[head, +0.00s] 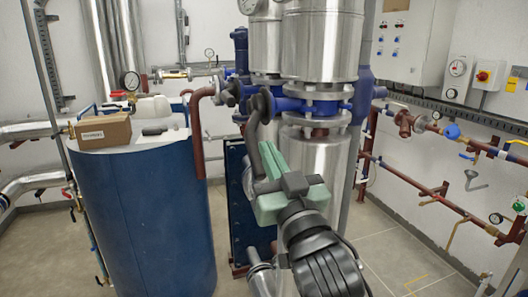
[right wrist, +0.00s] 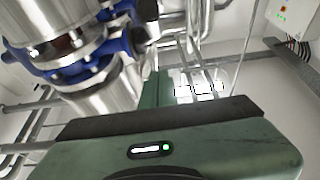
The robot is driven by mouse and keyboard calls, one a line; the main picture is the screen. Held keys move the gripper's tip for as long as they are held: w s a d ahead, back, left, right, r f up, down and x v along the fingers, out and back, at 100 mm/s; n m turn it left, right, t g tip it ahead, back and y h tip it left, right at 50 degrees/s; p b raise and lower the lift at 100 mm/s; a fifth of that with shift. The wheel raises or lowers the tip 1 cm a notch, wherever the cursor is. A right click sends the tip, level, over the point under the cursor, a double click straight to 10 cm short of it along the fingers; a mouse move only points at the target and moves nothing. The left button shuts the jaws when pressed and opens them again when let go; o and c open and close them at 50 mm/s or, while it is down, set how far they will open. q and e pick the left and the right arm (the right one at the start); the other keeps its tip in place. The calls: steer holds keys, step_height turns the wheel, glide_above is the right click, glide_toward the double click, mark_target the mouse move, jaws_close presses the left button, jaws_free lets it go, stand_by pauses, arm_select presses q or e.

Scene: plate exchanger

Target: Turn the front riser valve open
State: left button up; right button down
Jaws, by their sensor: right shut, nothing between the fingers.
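The front steel riser (head: 318,165) stands upright in the middle of the head view, with a blue flanged fitting (head: 312,106) around it. A dark round valve part (head: 262,104) sticks out to the left of this fitting. A grey curved piece hangs below it, partly behind my gripper; I cannot tell whether it is the valve's handle. My right gripper (head: 266,150), green with dark parts, is in front of the riser, just below the dark part, shut and empty. The right wrist view shows blue flanges (right wrist: 92,72) at upper left, beyond the gripper's green body. My left gripper is not in view.
A blue tank (head: 160,220) with a cardboard box (head: 102,131) on top stands at left. Wall pipes with small valves (head: 405,122) and a control cabinet (head: 412,40) are at right. Tiled floor (head: 385,250) is free at lower right.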

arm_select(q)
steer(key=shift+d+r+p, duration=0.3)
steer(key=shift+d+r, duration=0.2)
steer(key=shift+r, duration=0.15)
arm_select(e)
steer(key=shift+w+a+f, duration=0.25)
steer(key=shift+w+f, duration=0.5)
steer(key=shift+w, duration=0.1)
steer(key=shift+w+a+f, duration=0.25)
steer(key=shift+w+f, duration=0.45)
steer(key=shift+w, duration=0.15)
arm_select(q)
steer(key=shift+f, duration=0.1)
arm_select(e)
steer(key=shift+f, duration=0.1)
